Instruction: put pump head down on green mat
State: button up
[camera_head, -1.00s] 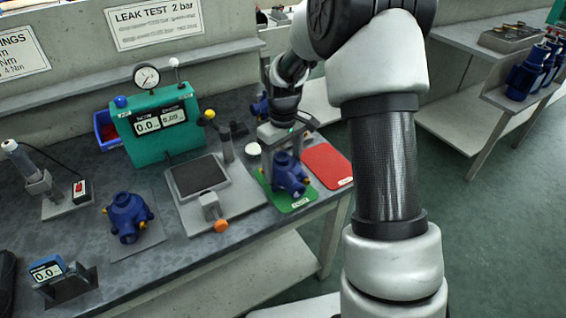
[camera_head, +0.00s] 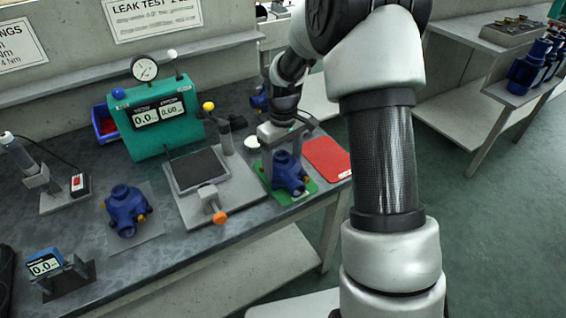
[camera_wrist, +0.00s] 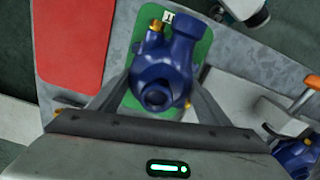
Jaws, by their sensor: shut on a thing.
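The blue pump head (camera_head: 289,172), with brass-coloured fittings, is over the green mat (camera_head: 303,196) near the bench's right end. My gripper (camera_head: 276,160) is shut on the pump head from above. In the wrist view the pump head (camera_wrist: 162,72) lies between the two fingers (camera_wrist: 155,100), with the green mat (camera_wrist: 200,52) showing around it. The pump head looks upright. Its underside is hidden, so I cannot tell whether it touches the mat.
A red mat (camera_head: 328,158) lies to the right of the green one. To the left stand a clamp fixture (camera_head: 205,183) with an orange knob, a green leak tester (camera_head: 158,122) and another blue pump head (camera_head: 127,209). The bench edge is close in front.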

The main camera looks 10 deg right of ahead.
jog(key=shift+f, duration=0.15)
dwell(0.3)
jog(key=o, duration=1.5)
jog(key=shift+r+p, duration=3.45)
jog(key=shift+r, duration=1.05)
